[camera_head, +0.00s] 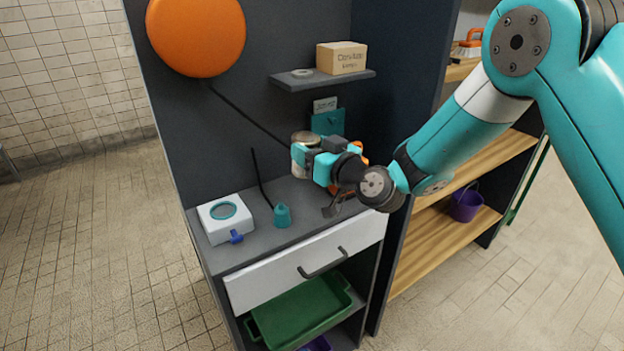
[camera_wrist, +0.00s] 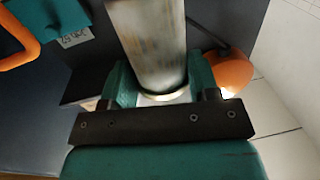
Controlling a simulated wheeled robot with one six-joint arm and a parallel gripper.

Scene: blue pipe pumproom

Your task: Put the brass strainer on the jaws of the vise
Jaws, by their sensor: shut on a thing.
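My gripper (camera_head: 309,160) is shut on a dull, pale metal cylinder, which looks like the brass strainer (camera_head: 304,137). It is held above the grey bench top, near the back panel. In the wrist view the strainer (camera_wrist: 150,45) stands out beyond the fingers of my gripper (camera_wrist: 162,92), with a brass-coloured rim low between them. The vise cannot be made out for certain. A small grey-brown metal thing (camera_head: 333,208) sits on the bench below my gripper, partly hidden by my arm.
A white box with a teal disc (camera_head: 224,211) and a teal can with a long black spout (camera_head: 282,215) stand on the bench (camera_head: 262,242). A shelf (camera_head: 322,79) holds a cardboard box (camera_head: 341,58). The bench front is clear.

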